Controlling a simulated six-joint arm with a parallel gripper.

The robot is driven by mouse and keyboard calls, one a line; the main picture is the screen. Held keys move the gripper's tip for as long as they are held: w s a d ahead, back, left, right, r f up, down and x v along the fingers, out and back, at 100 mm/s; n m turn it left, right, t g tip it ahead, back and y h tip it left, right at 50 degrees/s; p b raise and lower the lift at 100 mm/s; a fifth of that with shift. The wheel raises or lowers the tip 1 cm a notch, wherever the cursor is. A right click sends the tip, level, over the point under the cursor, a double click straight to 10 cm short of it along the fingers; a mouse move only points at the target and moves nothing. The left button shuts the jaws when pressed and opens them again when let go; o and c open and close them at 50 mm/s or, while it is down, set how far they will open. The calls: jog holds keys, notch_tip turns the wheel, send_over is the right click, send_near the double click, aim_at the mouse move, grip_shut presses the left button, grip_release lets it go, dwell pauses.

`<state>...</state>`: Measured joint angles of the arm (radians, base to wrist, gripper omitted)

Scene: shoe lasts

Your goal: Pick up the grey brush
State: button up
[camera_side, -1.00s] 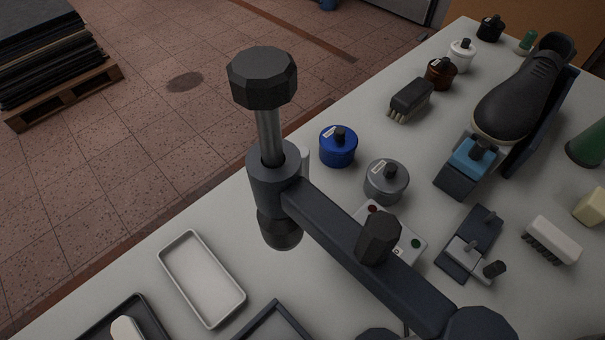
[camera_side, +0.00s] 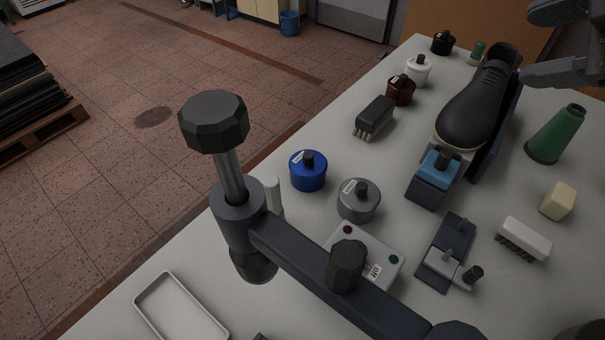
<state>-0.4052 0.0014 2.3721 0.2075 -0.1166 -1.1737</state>
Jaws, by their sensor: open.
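Two brushes lie on the table. A pale grey-white brush (camera_side: 524,239) with dark bristles pointing down is at the right. A dark, near-black brush (camera_side: 375,116) with pale bristles is left of the shoe last. My gripper (camera_side: 530,48) shows at the upper right edge as two dark fingers, spread apart with nothing between them. It is above the table near the shoe's far end, apart from both brushes. The rest of it is cut off by the frame.
A black shoe (camera_side: 470,108) on its stand, a green cone (camera_side: 555,134) and a yellowish block (camera_side: 558,201) stand near the pale brush. Blue (camera_side: 308,171) and grey (camera_side: 358,201) jars, a button box (camera_side: 378,252) and a dark fixture (camera_side: 447,253) lie left of it.

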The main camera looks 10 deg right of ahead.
jog(key=w+a+f+n+y, duration=0.25)
jog(key=a+f+n, duration=0.65)
jog(key=n, duration=0.5)
jog(key=n+y, duration=0.4)
jog(key=n, duration=1.1)
send_near(279, 195)
jog(key=shift+w+a+r, duration=0.15)
jog(key=shift+w+r, duration=0.05)
jog(key=shift+w, duration=0.65)
jog(key=shift+a+f+n+g, duration=0.2)
jog(key=shift+a+n+g, duration=0.05)
jog(key=shift+n+g, duration=0.05)
jog(key=shift+x, duration=4.75)
jog(key=shift+s+f, duration=0.15)
jog(key=shift+s, duration=0.05)
grip_shut()
